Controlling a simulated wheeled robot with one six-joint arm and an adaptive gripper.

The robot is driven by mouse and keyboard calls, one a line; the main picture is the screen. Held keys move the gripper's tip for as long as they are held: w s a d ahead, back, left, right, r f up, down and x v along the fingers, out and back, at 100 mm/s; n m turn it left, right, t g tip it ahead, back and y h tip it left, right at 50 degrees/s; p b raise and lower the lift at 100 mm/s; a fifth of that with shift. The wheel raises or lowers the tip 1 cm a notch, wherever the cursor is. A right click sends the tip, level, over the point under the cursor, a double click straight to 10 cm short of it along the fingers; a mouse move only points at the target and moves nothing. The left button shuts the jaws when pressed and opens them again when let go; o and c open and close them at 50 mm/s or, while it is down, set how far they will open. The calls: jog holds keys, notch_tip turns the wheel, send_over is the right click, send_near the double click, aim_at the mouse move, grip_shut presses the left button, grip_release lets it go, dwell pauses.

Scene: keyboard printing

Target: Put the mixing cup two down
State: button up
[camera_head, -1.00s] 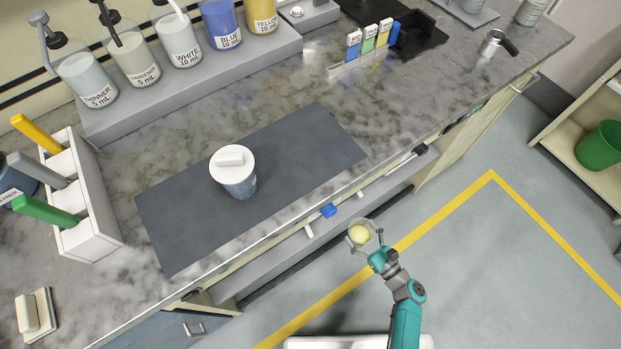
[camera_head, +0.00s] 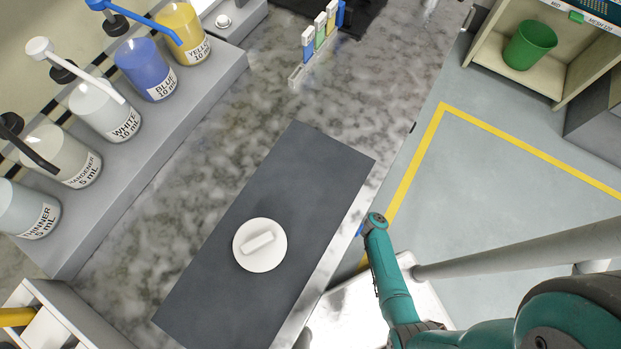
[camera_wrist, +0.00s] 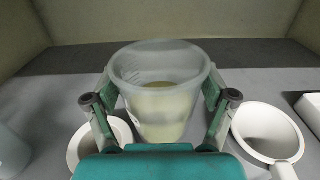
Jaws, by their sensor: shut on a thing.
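In the wrist view, my gripper (camera_wrist: 160,92) is shut on a translucent cup (camera_wrist: 163,118), one finger on each side. The cup is upright and holds pale yellow liquid. A grey surface lies beneath and behind it; whether its base touches that surface is hidden by my gripper. In the head view, my gripper and this cup are not visible. My arm reaches to the counter's front edge there.
A white round vessel (camera_wrist: 84,146) is close left of the cup, and a white handled vessel (camera_wrist: 268,133) is close right. Pale walls rise on both sides.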

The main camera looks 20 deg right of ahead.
jog(key=shift+f, duration=3.3)
jog(key=o, duration=1.3)
jog(key=shift+f, duration=0.1)
jog(key=shift+v, duration=6)
jog(key=shift+s+d, duration=0.1)
